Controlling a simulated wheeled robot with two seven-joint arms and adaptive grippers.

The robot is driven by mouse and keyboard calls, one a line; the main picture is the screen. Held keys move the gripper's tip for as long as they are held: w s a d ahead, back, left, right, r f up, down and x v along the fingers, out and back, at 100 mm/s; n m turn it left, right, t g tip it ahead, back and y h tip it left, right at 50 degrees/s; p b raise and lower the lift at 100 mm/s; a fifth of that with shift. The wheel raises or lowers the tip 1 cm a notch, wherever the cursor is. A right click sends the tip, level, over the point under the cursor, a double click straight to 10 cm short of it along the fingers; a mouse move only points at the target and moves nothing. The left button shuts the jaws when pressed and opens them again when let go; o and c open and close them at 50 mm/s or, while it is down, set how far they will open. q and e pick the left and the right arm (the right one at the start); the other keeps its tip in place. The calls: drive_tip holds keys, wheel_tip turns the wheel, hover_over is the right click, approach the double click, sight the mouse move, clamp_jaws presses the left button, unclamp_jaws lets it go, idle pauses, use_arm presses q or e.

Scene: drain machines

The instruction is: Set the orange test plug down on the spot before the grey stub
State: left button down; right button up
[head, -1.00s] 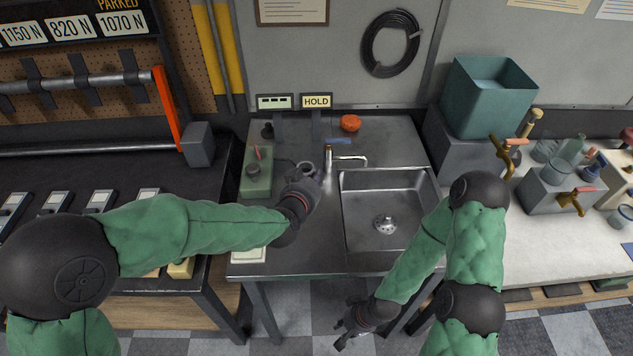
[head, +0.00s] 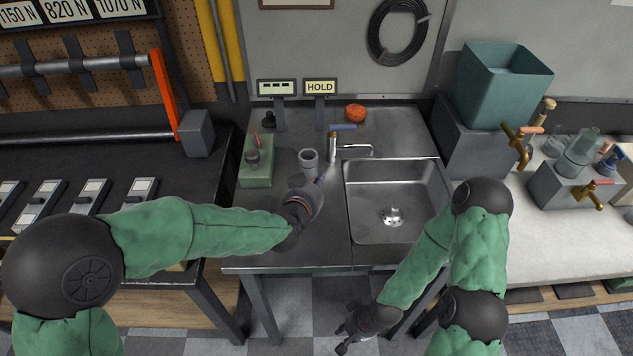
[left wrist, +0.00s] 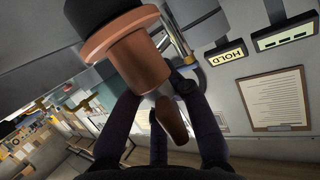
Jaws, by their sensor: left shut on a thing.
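My left gripper (head: 312,190) is low over the steel counter, in front of the grey stub (head: 308,160). The stub is a short upright pipe with an open top, and the gripper is apart from it. In the left wrist view the fingers (left wrist: 165,105) are shut on the orange test plug (left wrist: 143,68), an orange-brown cylinder with a wider flange and a dark end. In the head view the hand hides the plug, and I cannot tell whether it touches the counter. My right gripper (head: 347,328) hangs empty before the counter's front edge, fingers apart.
The sink (head: 397,205) lies right of the left hand, with a blue-handled tap (head: 340,145) behind. A green box (head: 256,163) stands left of the stub. A red-orange lump (head: 355,113) and the HOLD sign (head: 320,87) are at the back. The front left counter is clear.

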use_arm(q)
drive_tip(key=shift+f+b, duration=0.35)
drive_tip(key=shift+f, duration=0.15)
idle(0.5)
drive_tip(key=c, duration=1.2)
unclamp_jaws()
drive_tip(key=shift+o, duration=0.2)
drive_tip(key=v, duration=1.2)
